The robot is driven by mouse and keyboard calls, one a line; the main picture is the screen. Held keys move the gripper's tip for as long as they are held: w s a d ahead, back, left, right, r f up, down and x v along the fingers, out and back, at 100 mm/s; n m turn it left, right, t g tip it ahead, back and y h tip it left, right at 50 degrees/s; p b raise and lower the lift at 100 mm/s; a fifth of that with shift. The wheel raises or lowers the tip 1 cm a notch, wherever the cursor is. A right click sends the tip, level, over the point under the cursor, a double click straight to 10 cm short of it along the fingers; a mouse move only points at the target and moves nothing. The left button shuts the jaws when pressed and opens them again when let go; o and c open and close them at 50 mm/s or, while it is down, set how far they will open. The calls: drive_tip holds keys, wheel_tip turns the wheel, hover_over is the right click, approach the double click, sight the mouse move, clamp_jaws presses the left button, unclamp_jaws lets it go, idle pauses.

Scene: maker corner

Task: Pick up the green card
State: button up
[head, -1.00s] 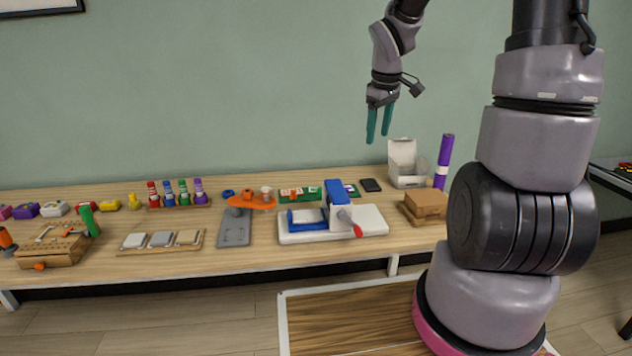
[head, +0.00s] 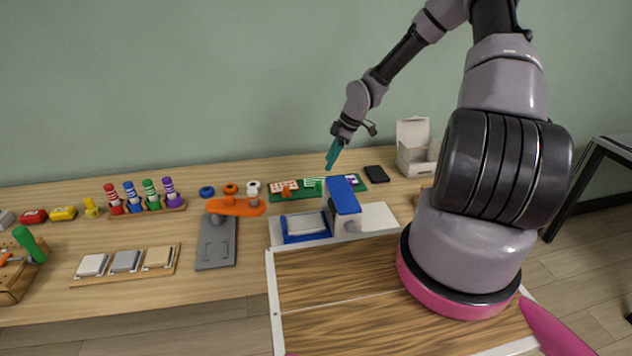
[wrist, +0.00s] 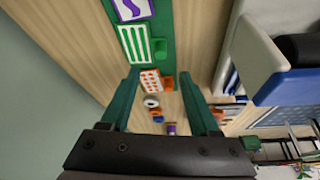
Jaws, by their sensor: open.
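The green card (wrist: 135,44), white with green stripes, lies in a green board (wrist: 167,28) on the table. In the head view the green card (head: 314,182) is at the middle of the board (head: 378,174), partly hidden near the blue machine. An orange dotted card (wrist: 151,80) and a purple card (wrist: 131,8) lie on either side of it. My gripper (head: 330,167) is open and empty above the board. In the wrist view its fingers (wrist: 158,76) point down towards the board, with the green card beyond the left fingertip.
A blue and white machine (head: 343,202) stands just in front of the board. A dark phone-like slab (head: 377,173) and an open white box (head: 415,155) are to the right. An orange-topped grey device (head: 235,207) and several coloured markers (head: 151,193) are to the left.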

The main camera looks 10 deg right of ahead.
sight(319, 182)
drive_tip(key=x, duration=0.9)
drive_tip(key=shift+s+d+f, duration=0.1)
drive_tip(key=shift+f, duration=0.2)
clamp_jaws()
